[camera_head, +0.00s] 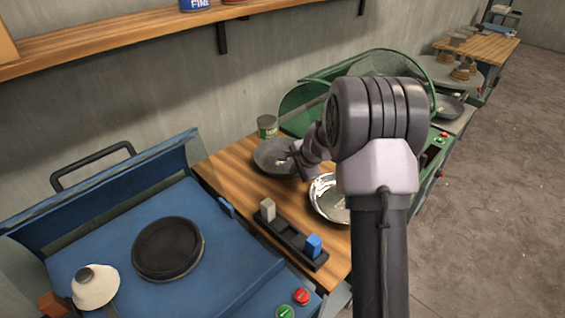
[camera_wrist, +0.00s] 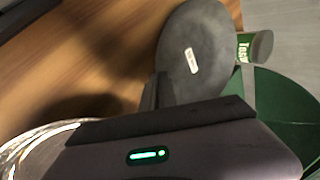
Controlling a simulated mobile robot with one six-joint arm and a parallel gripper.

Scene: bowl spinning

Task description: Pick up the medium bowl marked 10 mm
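A round dark grey bowl or disc (camera_head: 268,157) is at the back of the wooden table. In the wrist view it (camera_wrist: 205,45) shows a small white label whose text I cannot read, so I cannot confirm a 10 mm mark. My gripper (camera_head: 293,149) is at its right edge in the head view. In the wrist view the dark fingers (camera_wrist: 156,90) look close together at the grey rim. Whether they grip the rim is not clear. A shiny silver bowl (camera_head: 325,200) lies nearer the front, partly hidden by my arm; its rim shows in the wrist view (camera_wrist: 30,140).
A green can (camera_head: 267,126) stands behind the grey piece. A green machine (camera_head: 300,106) is just beyond the table. A black rack (camera_head: 290,238) with grey and blue blocks lies in front. A blue machine (camera_head: 120,240) fills the left.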

